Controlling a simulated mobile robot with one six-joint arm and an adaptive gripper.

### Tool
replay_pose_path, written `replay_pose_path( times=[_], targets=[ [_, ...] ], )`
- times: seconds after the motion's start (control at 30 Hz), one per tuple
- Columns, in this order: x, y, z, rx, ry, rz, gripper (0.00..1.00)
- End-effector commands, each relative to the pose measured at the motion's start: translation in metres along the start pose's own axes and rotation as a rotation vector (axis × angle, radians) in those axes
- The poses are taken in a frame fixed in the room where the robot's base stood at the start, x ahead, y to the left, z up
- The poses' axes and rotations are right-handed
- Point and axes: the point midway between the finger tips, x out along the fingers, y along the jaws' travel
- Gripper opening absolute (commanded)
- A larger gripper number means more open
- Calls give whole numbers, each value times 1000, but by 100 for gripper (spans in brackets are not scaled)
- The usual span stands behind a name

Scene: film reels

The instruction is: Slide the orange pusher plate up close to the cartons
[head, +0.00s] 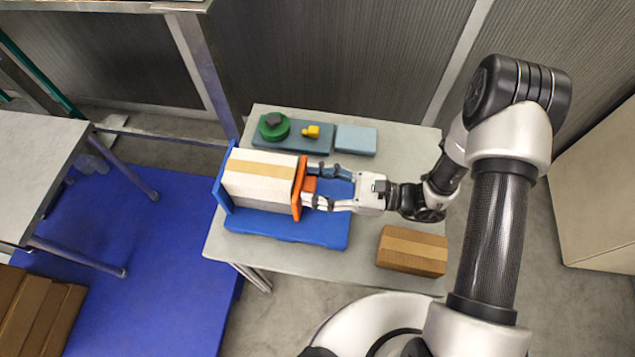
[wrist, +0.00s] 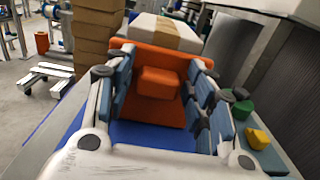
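The orange pusher plate (head: 299,190) stands upright on the blue tray (head: 290,232), at the right end of the pale cartons (head: 257,190) with tan tape. The plate looks right up against them in the head view; any small gap cannot be made out. In the wrist view the plate (wrist: 130,98) stands before the cartons (wrist: 160,31), and its block-shaped handle (wrist: 158,81) faces me. My gripper (head: 311,184) has its fingers spread on both sides of the handle. In the wrist view the gripper (wrist: 160,72) is open, with room between handle and fingers.
Behind the tray are a slate-blue board (head: 292,146) with a green round piece (head: 273,131) and a yellow piece (head: 311,131), and a light blue block (head: 356,140). A brown carton (head: 411,251) lies at the table's front right. Bare table shows around it.

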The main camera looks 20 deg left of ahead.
Motion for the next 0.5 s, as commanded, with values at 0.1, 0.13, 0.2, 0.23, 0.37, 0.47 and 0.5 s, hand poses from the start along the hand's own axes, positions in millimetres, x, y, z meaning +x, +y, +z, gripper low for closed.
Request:
replay_pose_path(
  times=[0.1,0.13,0.2,0.23,0.37,0.47,0.5],
  targets=[
    [0,0,0,0,0,0,57],
    [0,0,0,0,0,0,57],
    [0,0,0,0,0,0,57],
    [0,0,0,0,0,0,57],
    [-1,0,0,0,0,0,57],
    [-7,-1,0,0,0,-1,57],
    [-12,-1,0,-1,0,-3,57]
  ],
)
